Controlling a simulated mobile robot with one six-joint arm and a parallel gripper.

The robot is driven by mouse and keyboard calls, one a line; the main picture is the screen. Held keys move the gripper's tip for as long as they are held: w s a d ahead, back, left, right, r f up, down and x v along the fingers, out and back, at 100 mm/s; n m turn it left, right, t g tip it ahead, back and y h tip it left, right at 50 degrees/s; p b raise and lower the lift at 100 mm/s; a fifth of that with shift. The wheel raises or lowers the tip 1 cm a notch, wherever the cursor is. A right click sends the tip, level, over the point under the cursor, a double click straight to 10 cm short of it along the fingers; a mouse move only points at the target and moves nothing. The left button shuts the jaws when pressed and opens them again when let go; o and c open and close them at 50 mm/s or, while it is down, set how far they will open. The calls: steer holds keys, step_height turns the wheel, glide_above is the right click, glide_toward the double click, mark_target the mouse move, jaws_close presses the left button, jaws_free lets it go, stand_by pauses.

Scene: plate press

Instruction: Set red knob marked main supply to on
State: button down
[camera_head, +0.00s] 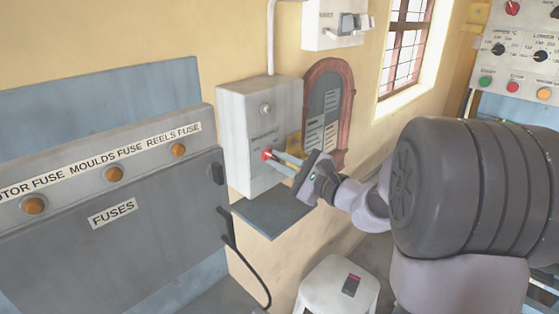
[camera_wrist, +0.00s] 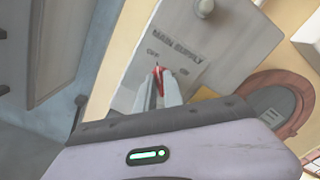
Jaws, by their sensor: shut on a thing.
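The red main supply knob (camera_head: 267,155) is on the front of a grey wall box (camera_head: 237,124). In the wrist view the red knob (camera_wrist: 159,76) sits below the "MAIN SUPPLY" lettering, with "OFF" to its upper left and "ON" to its right. My gripper (camera_head: 276,160) reaches the box from the right and is shut on the knob. In the wrist view my two fingers (camera_wrist: 158,90) stand on either side of it. The fingers hide part of the knob, so its exact setting is hard to read.
A grey shelf (camera_head: 270,215) juts out below the box. A grey fuse panel (camera_head: 110,205) stands at left. A white stool (camera_head: 338,285) with a small dark object is below my arm. A red-framed arched board (camera_head: 340,85) hangs right of the box.

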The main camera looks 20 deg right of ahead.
steer(key=m+p, duration=0.4)
steer(key=m, duration=0.1)
steer(key=shift+d+r, duration=0.1)
steer(key=shift+r, duration=0.1)
steer(key=m+p, duration=1.2)
steer(key=shift+w+d+f+m, duration=0.15)
steer(key=shift+d+f+m, duration=0.1)
steer(key=shift+d+m, duration=0.05)
stand_by(0.4)
steer(key=c, duration=1.5)
jaws_free()
steer(key=shift+o, duration=0.2)
